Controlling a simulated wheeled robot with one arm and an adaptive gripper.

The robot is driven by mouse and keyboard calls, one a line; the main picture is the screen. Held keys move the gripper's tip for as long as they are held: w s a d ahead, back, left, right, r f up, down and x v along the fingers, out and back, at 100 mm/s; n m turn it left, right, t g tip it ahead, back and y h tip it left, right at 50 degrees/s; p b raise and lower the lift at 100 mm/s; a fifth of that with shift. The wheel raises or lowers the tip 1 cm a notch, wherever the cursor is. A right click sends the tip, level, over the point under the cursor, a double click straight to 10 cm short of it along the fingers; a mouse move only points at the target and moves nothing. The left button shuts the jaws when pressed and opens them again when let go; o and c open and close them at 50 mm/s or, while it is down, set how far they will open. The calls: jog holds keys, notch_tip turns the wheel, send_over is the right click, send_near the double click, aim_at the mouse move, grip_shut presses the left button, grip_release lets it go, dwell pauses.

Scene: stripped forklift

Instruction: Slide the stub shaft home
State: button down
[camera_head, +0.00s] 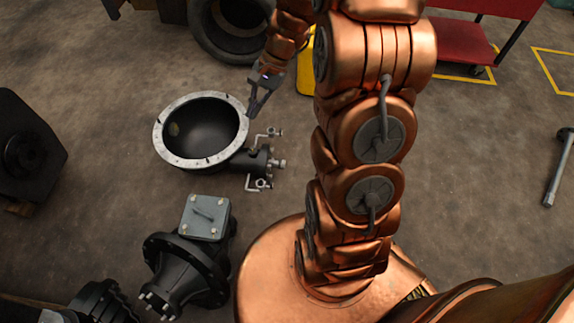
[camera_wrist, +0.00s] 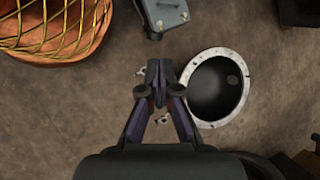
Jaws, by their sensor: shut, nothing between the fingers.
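A round black housing (camera_head: 205,140) with a pale flange rim lies open side up on the floor; in the wrist view it is right of my gripper (camera_wrist: 201,118). From its right side sticks a short dark stub (camera_head: 258,161) with a lighter end piece (camera_head: 279,163) and bent metal fittings on both sides. I cannot tell whether this end piece is the stub shaft. My gripper (camera_head: 253,111) is shut and empty, pointing down above the housing's right rim. In the wrist view its fingers (camera_wrist: 160,72) hide most of the stub.
A black flanged casing with a grey cover (camera_head: 205,218) lies on the floor below the housing. A tyre (camera_head: 237,30) and a yellow object (camera_head: 306,75) are behind. A red cart (camera_head: 480,45) is at upper right. Floor right of my arm is mostly clear.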

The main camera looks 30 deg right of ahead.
jog(key=w+d+f+m+t+y+b, duration=0.1)
jog(key=w+d+f+m+b, duration=0.25)
jog(key=f, duration=0.55)
jog(key=w+d+f+m+t+b, duration=0.1)
jog(key=d+f+m+b, duration=0.1)
jog(key=d+f+b, duration=0.5)
jog(key=w+d+f+m+t+y, duration=0.1)
jog(key=w+d+f+m+t, duration=0.2)
jog(key=f, duration=0.8)
jog(key=m+t+h+b, duration=0.1)
jog(key=m+t+b, duration=0.1)
jog(key=m+b, duration=0.6)
send_near(281, 161)
jog(key=s+d+r+n, duration=0.2)
jog(key=s+d, duration=0.2)
jog(key=d, duration=0.1)
jog(key=shift+m, duration=0.25)
jog(key=b+x, duration=0.1)
jog(key=x, duration=0.3)
jog(key=b+x, duration=0.2)
jog(key=x, duration=0.1)
jog(key=a+r+b+x, duration=0.1)
jog(key=b+x, duration=0.1)
jog(key=x, duration=0.2)
jog(key=shift+w+a+f, duration=0.15)
jog(key=shift+w, duration=0.15)
jog(key=shift+w+a+b, duration=0.35)
jog(key=shift+w+a, duration=0.1)
jog(key=shift+a, duration=0.1)
